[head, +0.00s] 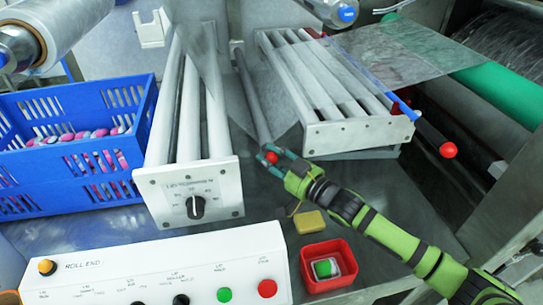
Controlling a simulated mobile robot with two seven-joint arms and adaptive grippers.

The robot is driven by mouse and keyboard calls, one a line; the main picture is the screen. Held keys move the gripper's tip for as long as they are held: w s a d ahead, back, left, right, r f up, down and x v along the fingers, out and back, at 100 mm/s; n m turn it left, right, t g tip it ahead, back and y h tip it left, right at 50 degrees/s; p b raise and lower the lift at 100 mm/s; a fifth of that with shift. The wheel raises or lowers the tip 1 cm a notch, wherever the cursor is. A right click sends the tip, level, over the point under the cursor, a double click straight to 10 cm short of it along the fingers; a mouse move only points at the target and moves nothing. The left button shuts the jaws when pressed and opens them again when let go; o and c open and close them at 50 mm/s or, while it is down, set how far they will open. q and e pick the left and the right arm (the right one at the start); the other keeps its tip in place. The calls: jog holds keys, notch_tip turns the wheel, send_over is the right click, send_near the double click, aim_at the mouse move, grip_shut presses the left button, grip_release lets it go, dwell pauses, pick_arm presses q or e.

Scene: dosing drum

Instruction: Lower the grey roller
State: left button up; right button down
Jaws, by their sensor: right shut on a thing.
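The grey roller (253,100) is a long thin bar lying between two white roller frames. It runs from the back wall toward me and has a red ball (271,157) at its near end. My right gripper (270,158) reaches in from the lower right and is shut on the red ball end of the roller. The fingers hide part of the ball. My left gripper is not in view.
A white roller frame with a dial (195,207) stands left, another (360,135) right. A second red-ended bar (447,150) juts out further right. A blue crate (75,165), button panel (150,275), yellow block (309,222) and red bin (328,266) are nearby.

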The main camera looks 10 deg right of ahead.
notch_tip(320, 180, down, 3)
jog(key=shift+f+b, duration=0.15)
jog(key=shift+b, duration=0.3)
jog(key=c, duration=0.9)
grip_release()
jog(key=v, duration=0.7)
jog(key=shift+s, duration=0.2)
jog(key=shift+d, duration=0.1)
